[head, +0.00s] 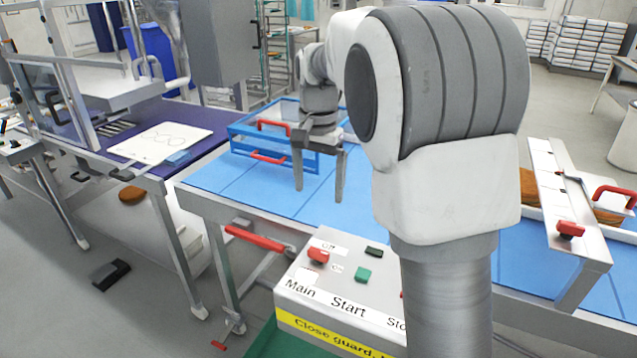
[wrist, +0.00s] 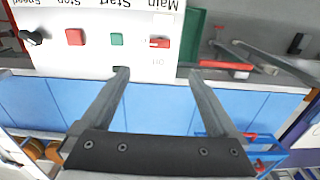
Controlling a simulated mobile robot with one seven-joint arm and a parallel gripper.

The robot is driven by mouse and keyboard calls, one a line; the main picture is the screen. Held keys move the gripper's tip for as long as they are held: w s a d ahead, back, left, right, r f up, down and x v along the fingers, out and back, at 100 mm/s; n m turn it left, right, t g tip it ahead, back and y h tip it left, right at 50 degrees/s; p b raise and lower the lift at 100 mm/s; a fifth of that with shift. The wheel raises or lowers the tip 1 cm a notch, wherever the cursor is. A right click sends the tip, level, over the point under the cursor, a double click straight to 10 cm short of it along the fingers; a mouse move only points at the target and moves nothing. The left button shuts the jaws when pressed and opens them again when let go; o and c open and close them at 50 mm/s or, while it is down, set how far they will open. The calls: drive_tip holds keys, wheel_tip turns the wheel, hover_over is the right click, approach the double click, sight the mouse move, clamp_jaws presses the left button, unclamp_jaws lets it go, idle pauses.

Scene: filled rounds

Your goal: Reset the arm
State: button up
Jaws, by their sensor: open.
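My arm (head: 445,110) reaches out over the blue-topped table (head: 215,178) in the head view, its near links hiding part of the table. My gripper (head: 319,193) hangs fingers down above the table, in front of a blue-framed clear box with red handles. Its two grey fingers are apart with nothing between them. In the wrist view my gripper (wrist: 158,72) is also open and empty, its fingers pointing towards the white control box (wrist: 60,55) at the table's front edge.
The control box bears a red main switch (head: 318,256), a green start button (head: 362,274) and a red stop button (wrist: 75,37). The blue-framed box (head: 240,130) stands behind my gripper. A metal guard rail (head: 570,215) with red handles is at right. A white board (head: 160,143) lies on the left table.

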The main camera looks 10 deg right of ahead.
drive_tip(key=s+r+n+t, duration=0.2)
drive_tip(key=s+n+t, duration=0.3)
drive_tip(key=s, duration=2.1)
drive_tip(key=n, duration=0.3)
drive_tip(key=shift+t, duration=0.3)
drive_tip(key=shift+d+r, duration=0.15)
